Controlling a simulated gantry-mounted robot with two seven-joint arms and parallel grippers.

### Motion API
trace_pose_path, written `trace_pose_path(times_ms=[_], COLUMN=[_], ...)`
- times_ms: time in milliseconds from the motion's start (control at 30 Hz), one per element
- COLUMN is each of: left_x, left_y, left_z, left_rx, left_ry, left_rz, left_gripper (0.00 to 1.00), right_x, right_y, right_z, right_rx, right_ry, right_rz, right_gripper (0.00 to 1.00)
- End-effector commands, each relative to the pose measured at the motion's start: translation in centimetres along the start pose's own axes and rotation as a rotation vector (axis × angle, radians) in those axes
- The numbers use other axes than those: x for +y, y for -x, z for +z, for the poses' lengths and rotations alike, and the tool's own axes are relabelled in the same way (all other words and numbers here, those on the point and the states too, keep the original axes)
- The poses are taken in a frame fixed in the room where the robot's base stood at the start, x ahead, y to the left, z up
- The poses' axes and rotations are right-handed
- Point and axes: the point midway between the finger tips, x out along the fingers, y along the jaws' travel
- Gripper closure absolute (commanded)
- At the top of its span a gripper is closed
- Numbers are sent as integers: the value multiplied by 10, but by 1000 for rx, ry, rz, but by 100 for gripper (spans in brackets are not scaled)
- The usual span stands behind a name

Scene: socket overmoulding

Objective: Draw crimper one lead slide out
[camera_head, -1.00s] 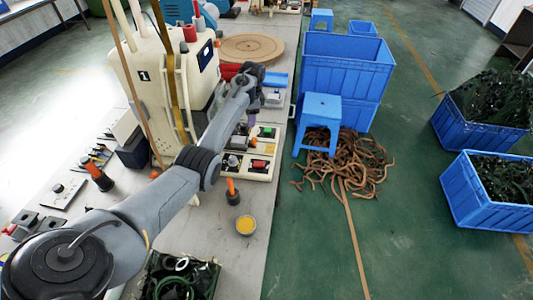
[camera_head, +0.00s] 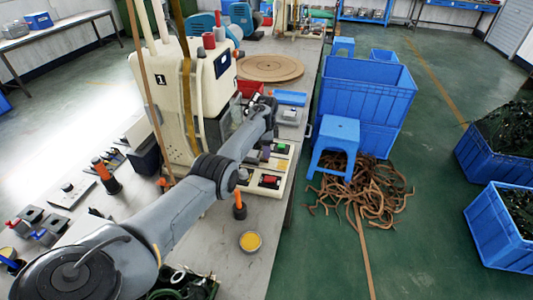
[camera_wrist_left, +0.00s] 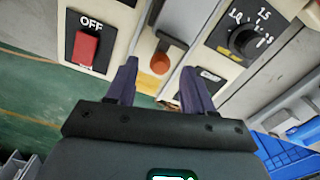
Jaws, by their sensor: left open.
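Crimper one (camera_head: 178,95) is the cream machine marked "1" in the head view. My left gripper (camera_head: 265,153) points down over the control panel at its foot. In the left wrist view the left gripper (camera_wrist_left: 158,92) is open, its two purple fingers apart. An orange-red round knob (camera_wrist_left: 160,63) below a dark bar shows between and beyond the fingers. It sits in a pale slot and looks like the lead slide's knob. I cannot tell whether a finger touches it. My right gripper is not in view.
A red OFF switch (camera_wrist_left: 87,45) and a black dial (camera_wrist_left: 243,40) flank the fingers. An orange-handled tool (camera_head: 239,205) and a yellow-filled cup (camera_head: 250,241) stand nearby on the bench. A blue stool (camera_head: 338,132) and blue crates (camera_head: 365,90) stand right of the bench.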

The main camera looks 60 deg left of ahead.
Motion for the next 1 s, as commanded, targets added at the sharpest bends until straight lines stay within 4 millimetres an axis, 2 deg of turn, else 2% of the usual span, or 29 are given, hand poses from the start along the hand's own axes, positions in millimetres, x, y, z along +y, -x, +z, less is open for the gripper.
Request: trace_pose_path(times_ms=[33, 200, 500, 833, 1000], left_x=[0, 0, 0, 0, 0], left_y=[-6, -13, -14, -14, -14], left_z=[0, 0, 0, 0, 0], left_rx=[0, 0, -1, -1, -1], left_ry=[1, 1, 1, 1, 1], left_rz=[0, 0, -1, -1, -1], left_gripper=[48, 48, 48, 98, 100], right_x=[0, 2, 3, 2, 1], right_y=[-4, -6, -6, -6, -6], right_z=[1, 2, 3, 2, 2], right_rx=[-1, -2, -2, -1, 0], right_ry=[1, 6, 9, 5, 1], right_rz=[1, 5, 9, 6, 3], right_gripper=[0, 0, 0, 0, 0])
